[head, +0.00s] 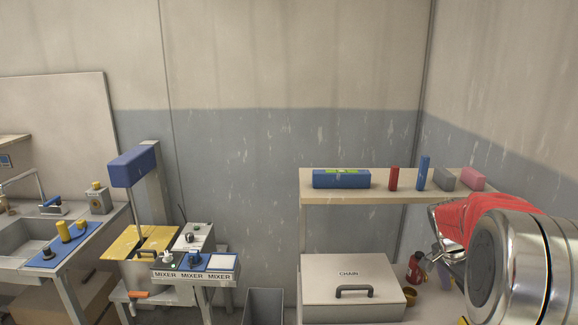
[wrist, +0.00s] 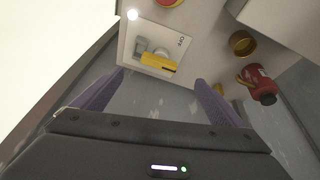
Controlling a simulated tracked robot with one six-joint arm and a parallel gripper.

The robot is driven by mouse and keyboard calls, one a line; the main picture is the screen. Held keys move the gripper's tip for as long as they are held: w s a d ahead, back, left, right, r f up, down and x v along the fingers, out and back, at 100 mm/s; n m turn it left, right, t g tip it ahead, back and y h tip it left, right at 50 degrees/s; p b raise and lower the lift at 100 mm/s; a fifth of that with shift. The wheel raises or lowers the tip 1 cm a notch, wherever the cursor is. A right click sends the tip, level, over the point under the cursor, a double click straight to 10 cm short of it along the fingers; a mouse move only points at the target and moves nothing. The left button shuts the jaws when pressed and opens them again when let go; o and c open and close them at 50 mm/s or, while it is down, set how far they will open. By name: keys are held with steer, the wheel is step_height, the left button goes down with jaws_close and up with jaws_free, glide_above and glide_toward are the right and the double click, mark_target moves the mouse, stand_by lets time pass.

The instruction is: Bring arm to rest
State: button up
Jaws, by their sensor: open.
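My arm, red and silver, fills the lower right of the head view, in front of the bench. My gripper (wrist: 159,80) shows in the wrist view as two purple fingers spread well apart. It is open, with nothing between the fingers. Beyond the fingertips is a white panel (wrist: 178,42) with small lettering, a yellow bar (wrist: 158,63) and grey parts. In the head view my gripper is mostly hidden behind my own arm.
A red bottle (head: 415,268), also in the wrist view (wrist: 262,86), and a brass ring (wrist: 242,43) are right of the panel. A CHAIN box (head: 325,283) sits under a shelf (head: 400,197) holding several coloured blocks. A mixer station (head: 195,275) and sink (head: 25,236) are left.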

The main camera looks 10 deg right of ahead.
steer(key=s+a+r+n+t+y, duration=0.1)
steer(key=s+a+n, duration=0.4)
steer(key=a, duration=0.6)
steer(key=s+a+r+n+t+y, duration=0.1)
steer(key=s+a+r+n+t, duration=0.2)
steer(key=s+a+r+n, duration=0.2)
steer(key=s+a+r+n+t+y, duration=0.2)
steer(key=s+a+n, duration=0.5)
steer(key=a, duration=1.1)
steer(key=s+r, duration=0.1)
steer(key=s, duration=0.1)
steer(key=shift+s+r, duration=0.15)
steer(key=shift+s, duration=0.15)
